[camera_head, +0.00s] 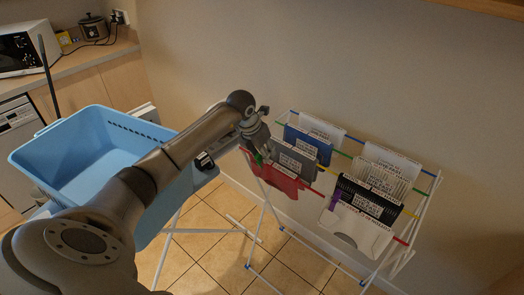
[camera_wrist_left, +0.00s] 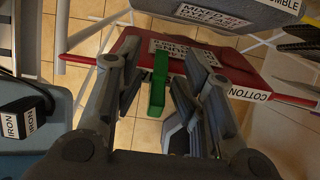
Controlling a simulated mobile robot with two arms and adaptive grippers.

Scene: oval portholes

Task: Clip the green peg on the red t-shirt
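The red t-shirt (camera_head: 272,180) hangs over the front left of the drying rack. It also shows in the left wrist view (camera_wrist_left: 233,78), with a white label on it. The green peg (camera_wrist_left: 157,95) stands upright in that view, against the upper edge of the red t-shirt. A small part of the peg (camera_head: 258,159) shows in the head view. My left gripper (camera_wrist_left: 157,80) is over the shirt, its fingers apart on either side of the peg with narrow gaps. Whether the peg's jaws grip the cloth cannot be told. My right gripper is not in view.
The drying rack (camera_head: 437,185) holds several other labelled garments close behind and right of the shirt. A blue basket (camera_head: 95,118) stands at the left. A labelled iron box (camera_wrist_left: 22,122) shows beside it. Tiled floor lies below.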

